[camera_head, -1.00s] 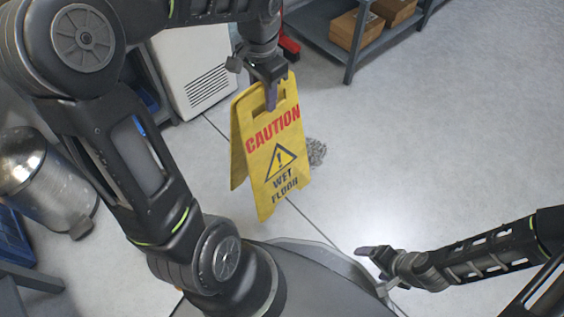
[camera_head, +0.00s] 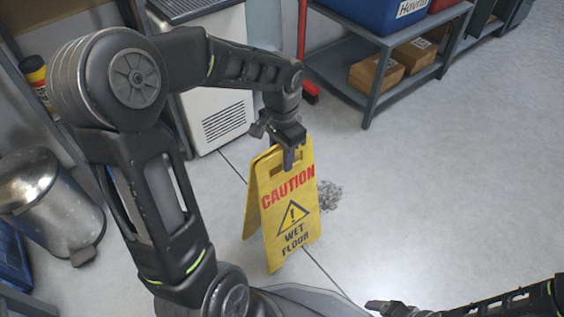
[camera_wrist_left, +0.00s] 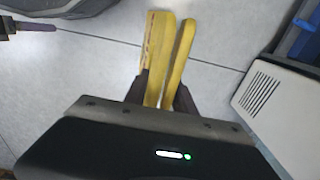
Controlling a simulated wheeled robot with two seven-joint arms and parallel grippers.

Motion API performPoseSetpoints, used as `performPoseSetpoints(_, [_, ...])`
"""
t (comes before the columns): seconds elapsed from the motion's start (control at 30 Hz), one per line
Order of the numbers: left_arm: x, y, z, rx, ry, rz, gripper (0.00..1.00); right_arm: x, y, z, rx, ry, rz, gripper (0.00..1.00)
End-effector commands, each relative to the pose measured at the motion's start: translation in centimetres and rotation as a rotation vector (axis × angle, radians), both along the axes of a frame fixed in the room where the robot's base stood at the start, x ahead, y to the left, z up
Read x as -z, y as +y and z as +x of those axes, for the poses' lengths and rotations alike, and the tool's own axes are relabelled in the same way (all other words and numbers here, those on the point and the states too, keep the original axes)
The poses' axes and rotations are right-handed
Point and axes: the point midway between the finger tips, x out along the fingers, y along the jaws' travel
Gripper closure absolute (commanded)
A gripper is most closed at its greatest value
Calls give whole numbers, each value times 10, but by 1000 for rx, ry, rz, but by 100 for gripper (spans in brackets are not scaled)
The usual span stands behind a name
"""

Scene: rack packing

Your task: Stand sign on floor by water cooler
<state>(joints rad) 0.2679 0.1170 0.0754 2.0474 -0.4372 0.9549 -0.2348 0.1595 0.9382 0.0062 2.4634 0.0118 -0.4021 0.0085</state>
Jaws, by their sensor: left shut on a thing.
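The yellow caution sign (camera_head: 289,212) is upright with its two panels partly spread, in the middle of the head view. My left gripper (camera_head: 289,158) is shut on its top edge from above. In the left wrist view the sign (camera_wrist_left: 168,50) shows edge-on between the fingers of the left gripper (camera_wrist_left: 164,92). I cannot tell whether its feet touch the floor. The water cooler (camera_head: 222,118), a white cabinet with a vent grille, stands behind and left of the sign. It also shows in the left wrist view (camera_wrist_left: 285,110). My right gripper (camera_head: 378,305) is low at the bottom edge, apart from everything.
A dark grey wet or dirty patch (camera_head: 329,194) lies on the floor right of the sign. A grey shelf (camera_head: 372,100) with boxes stands at the back right, a red broom (camera_head: 309,90) beside it. A metal bin (camera_head: 52,205) stands at left. The floor at right is clear.

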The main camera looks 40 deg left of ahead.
Motion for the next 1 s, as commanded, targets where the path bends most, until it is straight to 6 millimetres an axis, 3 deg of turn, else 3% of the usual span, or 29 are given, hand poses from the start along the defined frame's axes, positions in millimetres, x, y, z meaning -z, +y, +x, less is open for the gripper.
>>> performPoseSetpoints(0.1, [12,0,1,1,-3,-1,100,7,0,1,2,-3,1,19])
performPoseSetpoints(0.53, [15,0,1,0,-2,-1,100,7,0,2,2,-3,1,19])
performPoseSetpoints(0.57, [16,0,0,0,0,-1,67,7,0,2,2,-3,1,19])
performPoseSetpoints(0.8, [15,0,0,0,0,-1,47,7,0,2,2,-2,1,19])
performPoseSetpoints(1.0, [15,0,0,0,0,-1,47,7,0,1,2,-2,1,19])
